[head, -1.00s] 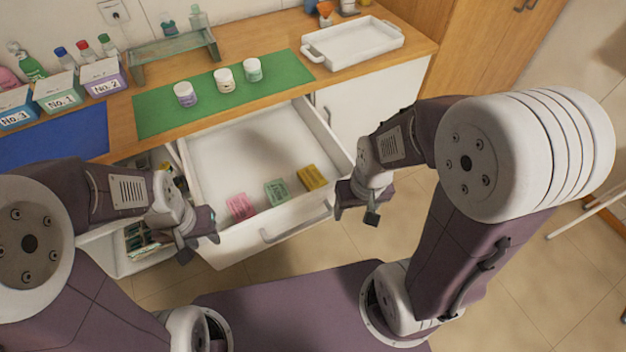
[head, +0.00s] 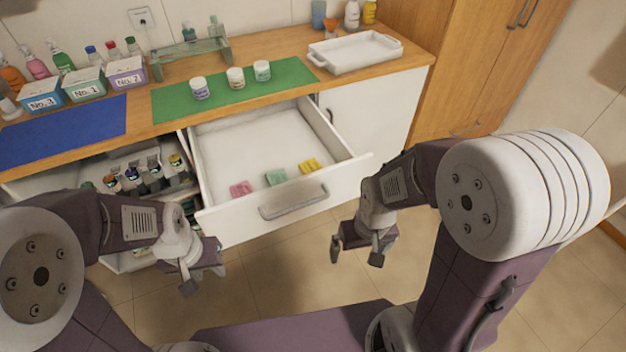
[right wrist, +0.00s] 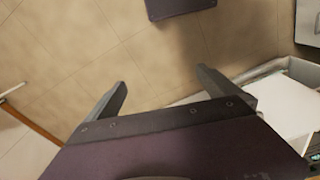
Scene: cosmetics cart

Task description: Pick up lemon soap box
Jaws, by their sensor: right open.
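The lemon soap box is the yellow box (head: 309,167) at the front right inside the open white drawer (head: 335,188). A green box (head: 276,177) and a pink box (head: 241,189) lie to its left in a row. My right gripper (head: 357,254) is open and empty in front of the drawer, to the lower right of the yellow box and apart from it. Its spread fingers also show in the right wrist view (right wrist: 162,90), over bare floor. My left gripper (head: 204,279) looks open and empty, in front of the drawer's left corner.
The drawer's front panel and handle (head: 293,203) stand between my grippers and the boxes. The counter carries a green mat (head: 230,101) with several jars, a white tray (head: 355,52) and labelled boxes. An open compartment with bottles (head: 150,180) is left of the drawer.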

